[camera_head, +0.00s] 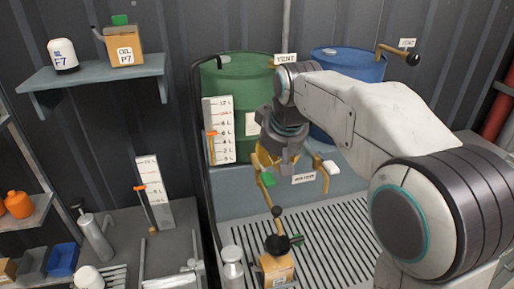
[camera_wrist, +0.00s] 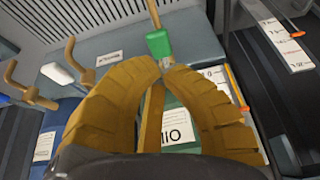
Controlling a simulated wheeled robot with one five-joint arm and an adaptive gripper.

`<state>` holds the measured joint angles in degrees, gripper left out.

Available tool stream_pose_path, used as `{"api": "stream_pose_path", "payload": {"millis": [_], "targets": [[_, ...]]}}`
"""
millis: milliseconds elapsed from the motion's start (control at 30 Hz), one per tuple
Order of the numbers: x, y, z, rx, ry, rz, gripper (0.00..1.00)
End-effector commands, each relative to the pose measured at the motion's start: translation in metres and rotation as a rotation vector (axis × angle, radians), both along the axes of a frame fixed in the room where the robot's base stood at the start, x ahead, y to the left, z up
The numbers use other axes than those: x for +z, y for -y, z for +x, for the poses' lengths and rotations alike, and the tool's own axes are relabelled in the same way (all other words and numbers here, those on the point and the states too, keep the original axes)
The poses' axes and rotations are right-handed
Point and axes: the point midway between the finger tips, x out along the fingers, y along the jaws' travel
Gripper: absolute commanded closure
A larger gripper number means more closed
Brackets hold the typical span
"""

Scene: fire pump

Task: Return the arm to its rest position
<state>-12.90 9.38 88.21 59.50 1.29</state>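My arm reaches from the right across the bench in the head view. My gripper (camera_head: 270,165) hangs in front of the green barrel, pointing down. In the wrist view, the two brown curved fingers of my gripper (camera_wrist: 165,66) come together at their tips, with no object visibly held between them. A green valve handle (camera_wrist: 158,42) on a brass pipe lies just past the tips; it also shows under my gripper in the head view (camera_head: 267,180). Whether the fingers touch it I cannot tell.
A green barrel (camera_head: 238,85) and a blue barrel (camera_head: 352,72) stand behind. A slotted grate (camera_head: 335,235) lies below, with an orange box (camera_head: 277,269) and a silver bottle (camera_head: 232,266) at its front. A shelf (camera_head: 95,74) holds containers at upper left.

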Motion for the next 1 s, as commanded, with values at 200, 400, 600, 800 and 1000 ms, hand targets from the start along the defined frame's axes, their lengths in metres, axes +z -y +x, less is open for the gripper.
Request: {"api": "stream_pose_path", "payload": {"millis": [200,400,600,800,1000], "targets": [[-0.018,0.001,-0.004,0.011,-0.015,-0.008,1.0],[-0.074,0.013,-0.056,0.018,-0.156,-0.042,1.0],[-0.096,0.039,-0.135,-0.003,-0.223,-0.055,1.0],[-0.105,0.067,-0.21,-0.057,-0.224,-0.049,1.0],[-0.104,0.083,-0.252,-0.112,-0.163,-0.033,1.0]]}}
